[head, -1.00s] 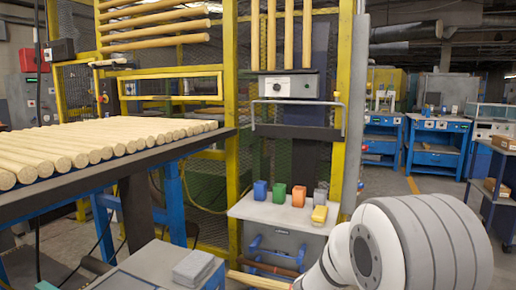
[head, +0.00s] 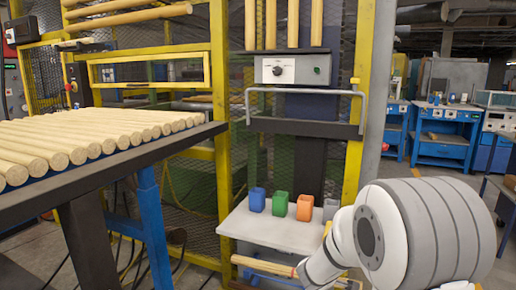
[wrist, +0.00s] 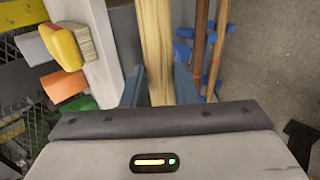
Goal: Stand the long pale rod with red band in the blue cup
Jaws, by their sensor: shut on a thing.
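The blue cup (head: 257,199) stands upright at the left end of a row of cups on a small light table. In the wrist view my gripper (wrist: 158,84) has its two grey-blue fingers on either side of a thick pale rod (wrist: 157,42) and is shut on it. In the head view a pale rod (head: 262,264) juts left from my arm, below the table's front edge. I cannot clearly make out a red band. My gripper is hidden behind my arm in the head view.
Green (head: 281,204), orange (head: 305,207) and grey (head: 330,208) cups stand right of the blue one. A yellow brush (wrist: 64,46) is on the light table (head: 265,232). A brown rod (wrist: 201,40) and a thinner rod (wrist: 220,45) lie by blue brackets (wrist: 183,53).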

